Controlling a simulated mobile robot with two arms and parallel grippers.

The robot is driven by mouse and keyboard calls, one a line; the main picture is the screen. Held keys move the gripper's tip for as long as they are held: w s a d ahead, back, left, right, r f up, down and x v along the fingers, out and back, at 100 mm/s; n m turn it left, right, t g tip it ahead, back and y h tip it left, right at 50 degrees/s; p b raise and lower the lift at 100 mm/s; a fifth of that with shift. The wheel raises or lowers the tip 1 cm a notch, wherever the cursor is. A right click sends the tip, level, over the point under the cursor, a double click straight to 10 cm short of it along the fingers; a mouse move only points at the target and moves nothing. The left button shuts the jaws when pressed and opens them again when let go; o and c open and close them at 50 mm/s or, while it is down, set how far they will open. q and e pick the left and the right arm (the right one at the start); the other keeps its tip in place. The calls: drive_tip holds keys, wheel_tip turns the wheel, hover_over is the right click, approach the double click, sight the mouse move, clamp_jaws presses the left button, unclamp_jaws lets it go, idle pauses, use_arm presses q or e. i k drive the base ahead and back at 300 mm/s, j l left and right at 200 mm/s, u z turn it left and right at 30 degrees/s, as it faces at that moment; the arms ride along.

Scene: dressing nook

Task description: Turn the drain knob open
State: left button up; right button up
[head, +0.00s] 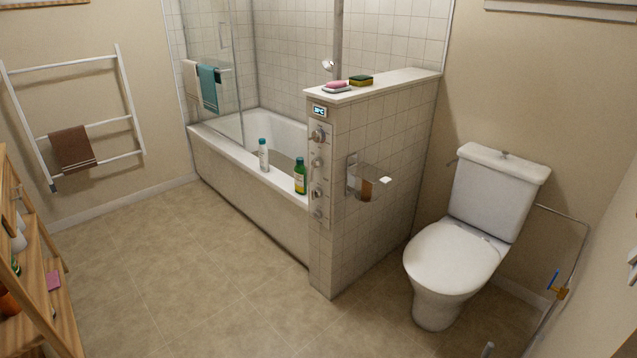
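A narrow control panel (326,228) is set on the tiled end wall of the bathtub, below a small lit display (319,111). It carries several metal knobs in a column: a top knob (318,136), a second knob (316,162), a third knob (318,193) and a lowest knob (317,213). I cannot tell which one is the drain knob, nor how any of them is turned. The bathtub (230,172) lies to the left of the panel, and its drain is hidden. Neither of my grippers is in view.
A green bottle (300,178) and a white bottle (263,156) stand on the tub's rim. A metal paper holder (356,177) juts from the half wall. The toilet (455,262) stands at right, a wooden shelf (40,285) at left. The floor (190,270) between is clear.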

sight(317, 215)
drive_tip(key=i+j, duration=0.65)
drive_tip(key=i, duration=0.2)
